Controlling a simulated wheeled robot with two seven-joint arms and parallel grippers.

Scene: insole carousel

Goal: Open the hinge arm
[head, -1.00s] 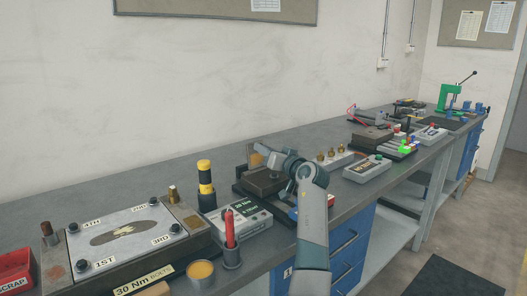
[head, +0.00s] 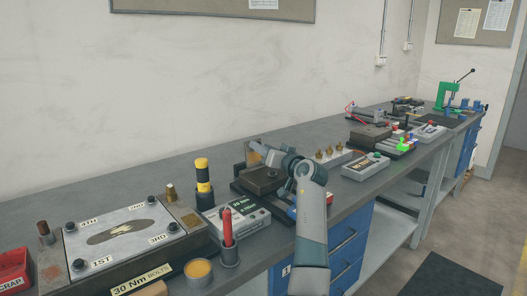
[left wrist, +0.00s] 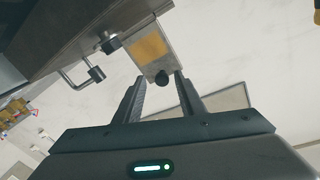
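The hinge arm (left wrist: 151,46) shows in the left wrist view as a flat grey plate with an orange patch and a black knob (left wrist: 161,77) at its end. In the head view the plate (head: 254,157) stands raised at the back of a dark fixture block (head: 262,180), partly hidden by my left gripper. My left gripper (left wrist: 158,76) is open, its two fingers apart, with the knob between or just beyond the fingertips. I cannot tell whether a finger touches it. In the head view my left gripper (head: 268,152) is small and hard to make out. My right gripper is not in view.
A bent metal handle (left wrist: 85,77) sticks out beside the plate in the left wrist view. On the bench, a black and yellow cylinder (head: 203,178), a grey 10 Nm box (head: 240,215) and a red-handled tool (head: 228,228) stand left of my arm. Brass parts (head: 329,152) lie right.

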